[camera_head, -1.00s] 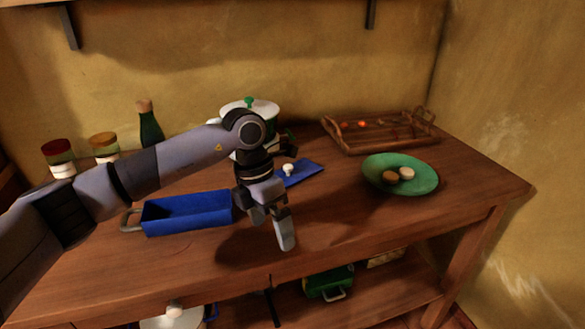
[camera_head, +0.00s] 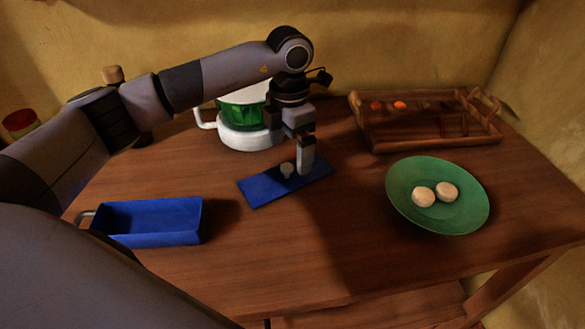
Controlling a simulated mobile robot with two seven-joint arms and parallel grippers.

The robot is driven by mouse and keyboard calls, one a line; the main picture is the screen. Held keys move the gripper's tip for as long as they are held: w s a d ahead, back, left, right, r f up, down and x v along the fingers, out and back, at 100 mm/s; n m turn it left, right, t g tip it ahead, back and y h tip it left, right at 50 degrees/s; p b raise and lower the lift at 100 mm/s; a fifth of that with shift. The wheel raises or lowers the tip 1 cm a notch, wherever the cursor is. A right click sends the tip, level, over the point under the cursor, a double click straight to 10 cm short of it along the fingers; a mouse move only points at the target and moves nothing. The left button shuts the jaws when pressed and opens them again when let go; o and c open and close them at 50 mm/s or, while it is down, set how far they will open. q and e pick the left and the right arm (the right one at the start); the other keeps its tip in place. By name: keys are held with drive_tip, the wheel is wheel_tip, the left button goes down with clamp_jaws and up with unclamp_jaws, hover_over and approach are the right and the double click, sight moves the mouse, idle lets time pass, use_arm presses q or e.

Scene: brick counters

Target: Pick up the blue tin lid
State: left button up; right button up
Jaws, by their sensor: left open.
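My left gripper (camera_head: 303,160) is open and empty, pointing down over the lid's right part, just right of the knob. One finger shows in front; the other is mostly hidden behind it. Whether the finger touches the lid, I cannot tell. The open blue tin (camera_head: 150,238) stands apart at the left, with a metal handle at its left end. My right gripper is not in view.
A green and white pot (camera_head: 240,136) stands behind the lid. A green plate (camera_head: 404,206) with two round pale items is at the right, and a wooden tray (camera_head: 385,144) at the back right. The table (camera_head: 270,255) is clear in front of the lid.

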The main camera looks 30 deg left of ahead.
sight(287, 166)
use_arm(q)
drive_tip(key=f, duration=0.3)
drive_tip(key=f+p, duration=0.1)
drive_tip(key=shift+s+a+f, duration=0.3)
drive_tip(key=shift+f, duration=0.7)
drive_tip(key=shift+w, duration=0.1)
drive_tip(key=c, duration=0.8)
drive_tip(key=shift+r, duration=0.1)
